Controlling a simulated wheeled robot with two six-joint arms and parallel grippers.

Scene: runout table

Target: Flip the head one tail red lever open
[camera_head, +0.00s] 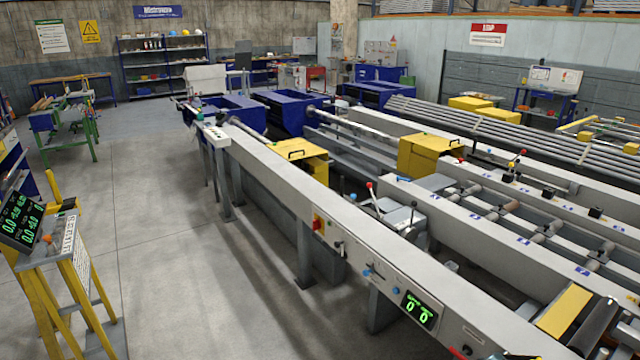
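A lever with a red ball knob (369,185) and a thin pale stem rises between the near grey beam and the roller bed, beside a grey machine block (395,215). Its stem leans slightly. Another small red-topped lever (522,153) stands farther right, on the far beam near the yellow housing. No label marks either one as the head one tail lever, and I cannot tell whether they are open or shut. Neither of my grippers shows in the head view.
The near grey beam (270,165) carries a green digital display (418,309) and blue knobs. Yellow housings (301,158) and (428,155) stand over the beams. A yellow stand (75,285) is at the left. The grey floor (180,250) between is clear.

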